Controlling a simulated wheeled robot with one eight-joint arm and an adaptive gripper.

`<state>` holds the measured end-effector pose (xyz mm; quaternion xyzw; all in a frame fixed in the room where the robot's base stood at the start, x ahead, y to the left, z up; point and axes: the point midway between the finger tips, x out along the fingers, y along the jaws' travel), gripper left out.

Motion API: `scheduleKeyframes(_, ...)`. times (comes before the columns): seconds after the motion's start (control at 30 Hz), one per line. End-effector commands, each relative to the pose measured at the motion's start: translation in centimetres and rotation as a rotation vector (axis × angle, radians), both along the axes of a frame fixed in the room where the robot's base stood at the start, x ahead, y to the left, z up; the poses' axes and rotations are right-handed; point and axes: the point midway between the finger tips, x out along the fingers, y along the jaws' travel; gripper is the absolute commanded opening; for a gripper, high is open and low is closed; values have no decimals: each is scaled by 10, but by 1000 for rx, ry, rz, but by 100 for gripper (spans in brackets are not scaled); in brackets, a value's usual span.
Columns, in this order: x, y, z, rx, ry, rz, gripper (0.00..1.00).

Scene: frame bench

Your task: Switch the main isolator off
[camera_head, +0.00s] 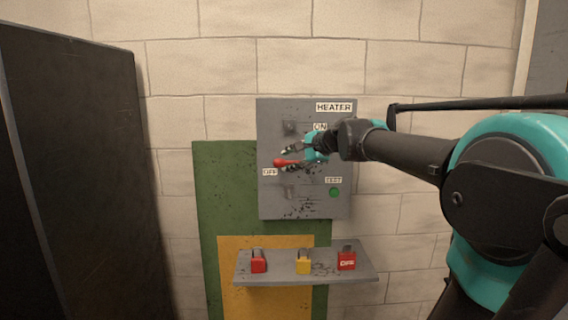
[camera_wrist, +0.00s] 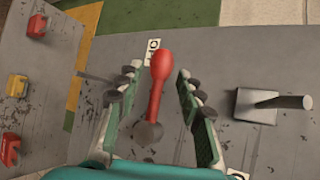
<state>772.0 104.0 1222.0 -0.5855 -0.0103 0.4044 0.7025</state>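The main isolator's red handle (camera_head: 286,162) is on a grey panel (camera_head: 275,208) marked HEATER, ON, OFF and TEST. It points left, with its tip close to the OFF label (camera_head: 270,172). In the wrist view the red handle (camera_wrist: 157,88) runs up from a dark round pivot (camera_wrist: 147,132), its tip near the small label (camera_wrist: 152,46). My gripper (camera_head: 290,158) is at the panel, by the handle. In the wrist view my gripper (camera_wrist: 159,78) is open, one finger on each side of the handle, with visible gaps. The ON label (camera_head: 320,127) is partly covered by my gripper.
A metal bracket with a peg (camera_wrist: 256,104) stands out beside the right finger. A green button (camera_head: 334,192) is at the panel's lower right. Below, a shelf (camera_head: 330,273) holds a red padlock (camera_head: 258,264), a yellow one (camera_head: 303,265) and another red one (camera_head: 346,261). A dark cabinet (camera_head: 90,170) stands left.

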Motion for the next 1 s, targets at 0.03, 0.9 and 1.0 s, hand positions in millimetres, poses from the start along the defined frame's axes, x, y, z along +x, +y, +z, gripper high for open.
scheduleKeyframes(0.03,-7,-8,5,0,0,-5,37)
scheduleKeyframes(0.9,-57,-50,37,-5,0,2,37)
scheduleKeyframes(1.0,-60,-49,20,-47,-4,23,37)
